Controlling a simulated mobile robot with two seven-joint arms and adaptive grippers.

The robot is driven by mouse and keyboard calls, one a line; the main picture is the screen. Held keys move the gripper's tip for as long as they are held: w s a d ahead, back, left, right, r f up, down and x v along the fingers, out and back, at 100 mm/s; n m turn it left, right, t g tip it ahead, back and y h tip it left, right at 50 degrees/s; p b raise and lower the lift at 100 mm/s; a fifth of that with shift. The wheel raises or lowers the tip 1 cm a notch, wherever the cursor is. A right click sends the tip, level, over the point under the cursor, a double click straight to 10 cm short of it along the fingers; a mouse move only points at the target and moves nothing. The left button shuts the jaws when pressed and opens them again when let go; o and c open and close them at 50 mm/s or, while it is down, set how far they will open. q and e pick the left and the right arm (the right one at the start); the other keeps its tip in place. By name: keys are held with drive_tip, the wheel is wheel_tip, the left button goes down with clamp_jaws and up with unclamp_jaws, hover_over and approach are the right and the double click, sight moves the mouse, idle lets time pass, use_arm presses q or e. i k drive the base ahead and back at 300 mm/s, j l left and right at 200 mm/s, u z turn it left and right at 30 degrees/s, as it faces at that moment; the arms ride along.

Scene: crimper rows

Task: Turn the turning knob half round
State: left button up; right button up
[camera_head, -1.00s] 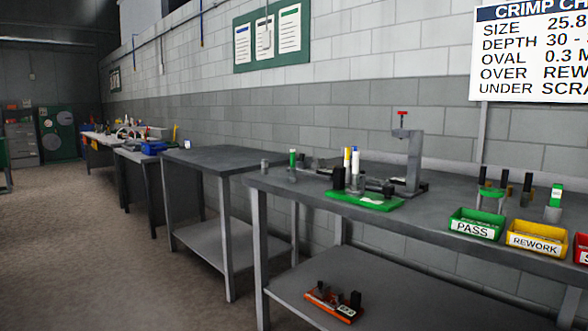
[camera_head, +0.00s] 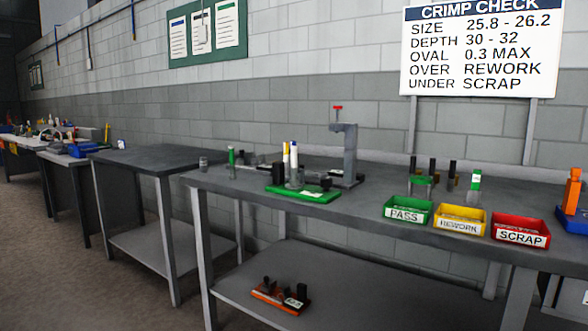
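No part is plainly marked as the turning knob. A small red T-shaped handle (camera_head: 337,108) tops a grey upright stand (camera_head: 349,150) at the back of the long grey bench; I cannot tell if this is the knob. In front of the stand, a green board (camera_head: 318,196) carries a black block and white and yellow-topped upright pieces. Neither of my grippers shows in the head view.
The bench (camera_head: 360,212) also holds a green PASS bin (camera_head: 405,214), a yellow REWORK bin (camera_head: 459,225) and a red SCRAP bin (camera_head: 519,237). An orange-based device (camera_head: 280,296) lies on the lower shelf. An emptier table (camera_head: 150,158) stands left, with open floor before it.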

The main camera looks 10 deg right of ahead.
sight(326, 183)
drive_tip(key=i+j+z, duration=0.1)
drive_tip(key=z, duration=0.3)
drive_tip(key=j+z, duration=0.1)
drive_tip(key=z, duration=0.3)
drive_tip(key=j+z, duration=0.15)
drive_tip(key=z, duration=0.25)
drive_tip(key=i+j+z, duration=0.1)
drive_tip(key=j+z, duration=0.15)
drive_tip(key=j, duration=0.3)
drive_tip(key=j+z, duration=0.3)
drive_tip(key=j, duration=0.25)
